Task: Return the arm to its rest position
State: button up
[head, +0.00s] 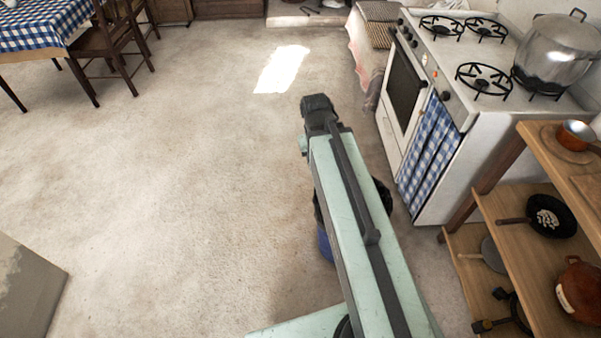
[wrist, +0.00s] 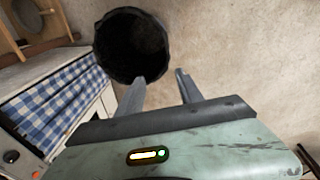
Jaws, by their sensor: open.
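My gripper (wrist: 161,77) shows in the wrist view with its two fingers apart and nothing between them. A round bin (wrist: 133,45) with a dark, empty-looking inside lies just beyond the fingertips, nearer the left finger. In the head view my mint-green arm reaches forward over the floor, and my gripper is hidden there. The bin (head: 325,246) shows only in part behind my arm, as a blue side and some black lining. I cannot tell how high my gripper is above it.
A white stove (head: 440,70) with a blue checked cloth (head: 430,150) stands right of my arm, a large pot (head: 555,50) on it. A wooden shelf (head: 465,245) with pans is at the near right. A table (head: 35,30) and chairs stand far left. The floor between is clear.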

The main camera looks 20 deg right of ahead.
jog(key=s+a+g+y, duration=0.1)
jog(key=s+a, duration=0.1)
jog(key=a, duration=0.7)
jog(key=shift+s+f+n, duration=0.15)
jog(key=shift+n, duration=0.15)
jog(key=shift+a, duration=0.1)
notch_tip(320, 180, up, 11)
jog(key=p, duration=1.1)
